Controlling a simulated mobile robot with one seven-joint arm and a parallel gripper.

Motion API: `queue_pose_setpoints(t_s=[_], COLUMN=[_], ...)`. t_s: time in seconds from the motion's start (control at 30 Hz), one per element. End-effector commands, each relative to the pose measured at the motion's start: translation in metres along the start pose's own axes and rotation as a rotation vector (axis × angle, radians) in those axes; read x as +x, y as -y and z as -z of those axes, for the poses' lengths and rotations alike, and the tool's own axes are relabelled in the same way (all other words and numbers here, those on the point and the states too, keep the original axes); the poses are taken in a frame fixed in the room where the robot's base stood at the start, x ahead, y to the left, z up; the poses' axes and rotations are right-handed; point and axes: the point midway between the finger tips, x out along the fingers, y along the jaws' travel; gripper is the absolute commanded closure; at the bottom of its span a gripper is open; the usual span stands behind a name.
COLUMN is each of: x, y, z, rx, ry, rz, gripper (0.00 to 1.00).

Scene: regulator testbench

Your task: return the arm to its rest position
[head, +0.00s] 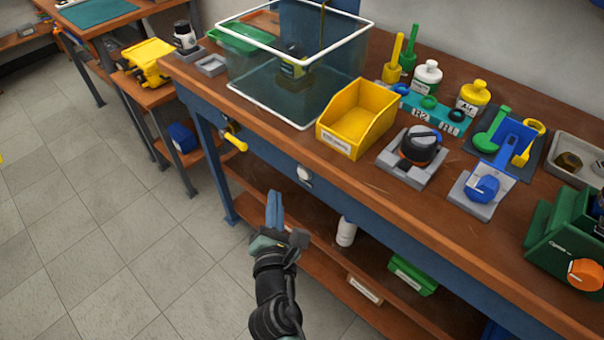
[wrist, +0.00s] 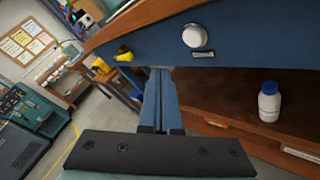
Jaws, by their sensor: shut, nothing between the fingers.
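My gripper (head: 275,210) is in front of the workbench's front edge, below the bench top, over the lower shelf's outer edge in the head view. Its two blue fingers lie together and hold nothing. The fingers also show in the wrist view (wrist: 160,98), pointing at the bench's blue front panel (wrist: 222,88). My dark arm reaches up from the bottom of the head view. I cannot tell whether the gripper touches the bench; it looks apart from it.
The bench top (head: 385,190) holds a yellow bin (head: 345,140), a clear box (head: 262,105), bottles and fixtures. A white knob (head: 304,174) and a yellow handle (head: 235,142) stick out of the front. A white bottle (wrist: 269,102) stands on the lower shelf. Floor at left is clear.

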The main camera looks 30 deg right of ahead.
Motion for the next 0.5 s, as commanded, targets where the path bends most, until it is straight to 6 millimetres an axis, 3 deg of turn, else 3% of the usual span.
queue_pose_setpoints(t_s=[0.33, 0.43, 0.5], x=[0.001, 0.005, 0.009], y=[-0.001, -0.018, -0.043], z=[-0.002, -0.017, -0.040], rx=[0.006, 0.088, 0.213], ry=[0.002, 0.025, 0.053], rz=[-0.002, -0.029, -0.069], gripper=[1.00, 1.00, 1.00])
